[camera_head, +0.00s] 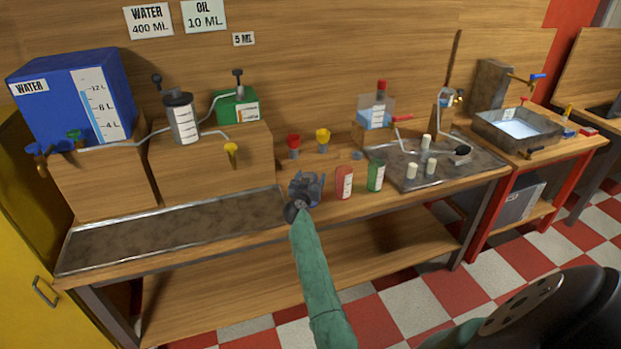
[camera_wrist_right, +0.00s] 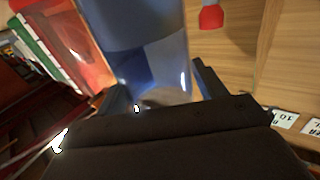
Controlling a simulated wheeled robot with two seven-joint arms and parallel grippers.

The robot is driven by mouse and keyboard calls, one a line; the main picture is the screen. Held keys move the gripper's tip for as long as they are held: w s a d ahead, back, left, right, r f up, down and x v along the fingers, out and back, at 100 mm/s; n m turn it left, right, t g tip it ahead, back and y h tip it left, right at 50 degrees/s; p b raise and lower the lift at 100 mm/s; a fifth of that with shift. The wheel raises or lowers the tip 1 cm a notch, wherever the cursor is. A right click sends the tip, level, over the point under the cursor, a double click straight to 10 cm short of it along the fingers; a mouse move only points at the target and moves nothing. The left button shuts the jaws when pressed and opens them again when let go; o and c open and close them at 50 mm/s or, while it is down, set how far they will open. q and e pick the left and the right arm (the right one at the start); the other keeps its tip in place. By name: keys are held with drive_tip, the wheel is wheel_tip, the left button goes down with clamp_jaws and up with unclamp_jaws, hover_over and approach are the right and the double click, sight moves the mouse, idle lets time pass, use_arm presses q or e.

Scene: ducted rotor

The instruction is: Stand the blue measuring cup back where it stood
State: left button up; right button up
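The blue measuring cup (camera_wrist_right: 140,45) fills the upper middle of the right wrist view, clear blue and between my right gripper's two fingers (camera_wrist_right: 160,95). In the head view my right gripper (camera_head: 303,192) is at the bench's front edge, mostly covering the cup. The fingers look closed on the cup's sides. Whether its base touches the bench is hidden. A red measuring cup (camera_head: 344,183) and a green measuring cup (camera_head: 376,176) stand upright just right of the gripper. My left gripper is not in view.
A metal tray (camera_head: 170,232) lies left of the gripper. Red (camera_head: 293,146) and yellow (camera_head: 322,140) small items stand behind it. A second tray (camera_head: 480,158) with white posts is to the right. A blue water tank (camera_head: 55,95) stands far left.

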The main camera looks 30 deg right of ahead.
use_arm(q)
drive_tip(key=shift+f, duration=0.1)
use_arm(e)
drive_tip(key=shift+o, duration=0.7)
drive_tip(key=shift+s+a+f, duration=0.15)
drive_tip(key=shift+s+f, duration=0.05)
drive_tip(key=shift+f, duration=0.65)
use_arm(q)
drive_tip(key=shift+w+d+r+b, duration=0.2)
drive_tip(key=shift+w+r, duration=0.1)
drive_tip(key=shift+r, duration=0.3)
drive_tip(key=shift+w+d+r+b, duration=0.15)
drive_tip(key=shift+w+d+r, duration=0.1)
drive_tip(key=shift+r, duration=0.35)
use_arm(e)
drive_tip(key=r+v, duration=0.1)
drive_tip(key=v, duration=0.6)
drive_tip(key=shift+a+r, duration=0.2)
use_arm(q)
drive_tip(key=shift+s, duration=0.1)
use_arm(e)
drive_tip(key=shift+s, duration=0.1)
